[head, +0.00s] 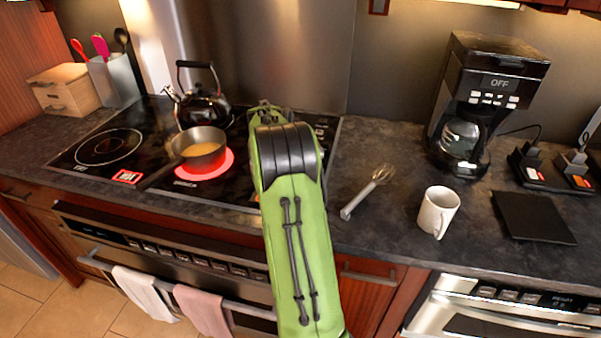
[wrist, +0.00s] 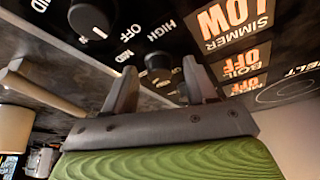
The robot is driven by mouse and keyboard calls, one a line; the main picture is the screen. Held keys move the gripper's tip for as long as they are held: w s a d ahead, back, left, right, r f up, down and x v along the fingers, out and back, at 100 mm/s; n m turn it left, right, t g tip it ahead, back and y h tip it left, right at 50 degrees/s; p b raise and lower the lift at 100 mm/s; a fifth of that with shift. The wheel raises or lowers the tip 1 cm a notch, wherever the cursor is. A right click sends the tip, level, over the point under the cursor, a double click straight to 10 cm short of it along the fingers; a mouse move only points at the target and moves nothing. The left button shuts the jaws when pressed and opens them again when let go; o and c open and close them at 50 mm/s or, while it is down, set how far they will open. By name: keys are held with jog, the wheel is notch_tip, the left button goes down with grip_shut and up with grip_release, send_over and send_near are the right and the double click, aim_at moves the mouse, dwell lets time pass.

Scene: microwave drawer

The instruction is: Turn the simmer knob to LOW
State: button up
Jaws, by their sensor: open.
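In the wrist view my gripper (wrist: 160,66) is open, one finger on each side of a dark round knob (wrist: 157,62). It holds nothing; I cannot tell whether a finger touches the knob. A larger dark knob (wrist: 92,18) with a white pointer line is at upper left. White OFF, HIGH and MED marks lie around the knobs. A lit display (wrist: 235,20) reads LOW beside SIMMER; the displays below it read OFF. Which knob is the simmer one is unclear. In the head view my arm hides the knobs on the cooktop's (head: 225,190) right side.
A saucepan (head: 203,148) stands on a glowing red burner, its handle toward the front left. A kettle (head: 203,108) is behind it. A whisk (head: 367,190), a white mug (head: 437,212) and a coffee maker (head: 485,100) stand or lie on the counter to the right.

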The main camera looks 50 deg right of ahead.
jog(key=p+v, duration=0.4)
jog(key=v, duration=1.1)
jog(key=shift+a+r, duration=0.2)
jog(key=shift+r, duration=0.1)
